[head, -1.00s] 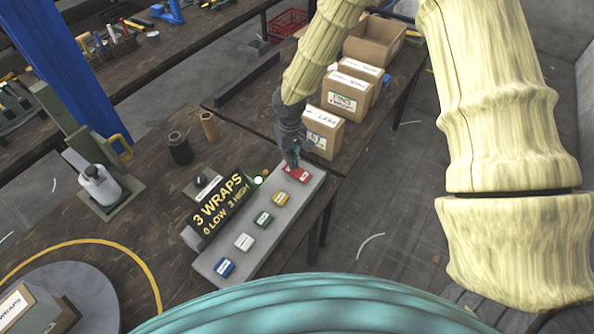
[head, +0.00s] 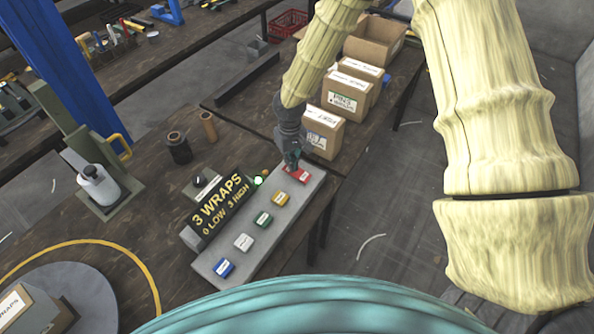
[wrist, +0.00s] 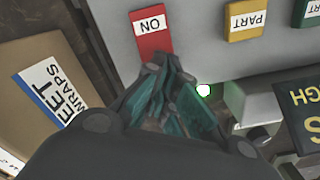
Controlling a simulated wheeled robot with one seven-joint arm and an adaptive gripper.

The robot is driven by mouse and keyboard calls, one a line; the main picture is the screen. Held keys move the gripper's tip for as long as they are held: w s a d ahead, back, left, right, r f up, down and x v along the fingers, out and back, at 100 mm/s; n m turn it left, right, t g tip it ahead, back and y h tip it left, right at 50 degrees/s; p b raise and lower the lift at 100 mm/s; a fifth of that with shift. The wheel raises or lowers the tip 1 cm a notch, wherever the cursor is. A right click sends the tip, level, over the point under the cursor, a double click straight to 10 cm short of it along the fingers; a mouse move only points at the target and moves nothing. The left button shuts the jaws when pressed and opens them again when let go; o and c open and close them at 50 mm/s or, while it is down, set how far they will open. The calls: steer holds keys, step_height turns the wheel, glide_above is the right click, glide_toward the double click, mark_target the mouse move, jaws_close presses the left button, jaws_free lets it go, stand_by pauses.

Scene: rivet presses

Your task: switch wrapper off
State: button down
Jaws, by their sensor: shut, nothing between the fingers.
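The wrapper's control panel (head: 258,228) is a grey strip with a row of coloured buttons. The red button (head: 297,173) is at its far end and reads "ON" in the wrist view (wrist: 151,34). My gripper (head: 292,163) is shut and empty, its fingertips at the near edge of the red button in the wrist view; whether they touch it I cannot tell. The display (head: 222,205) reads "3 WRAPS, 0 LOW 3 HIGH". A green lamp (head: 258,181) is lit beside it. The turntable (head: 95,290) carries a box at the lower left.
Yellow (head: 280,199), green (head: 263,219), white (head: 243,242) and blue (head: 224,267) buttons line the panel. Labelled cartons (head: 324,133) stand just behind my gripper. A dark knob block (head: 203,184) stands behind the display. Dark and brown rolls (head: 179,148) stand on the bench.

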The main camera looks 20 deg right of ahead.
steer(key=shift+f+b, duration=0.45)
steer(key=shift+f, duration=0.3)
stand_by(0.6)
steer(key=shift+r, duration=0.15)
steer(key=shift+r+p, duration=2.5)
steer(key=shift+r, duration=0.9)
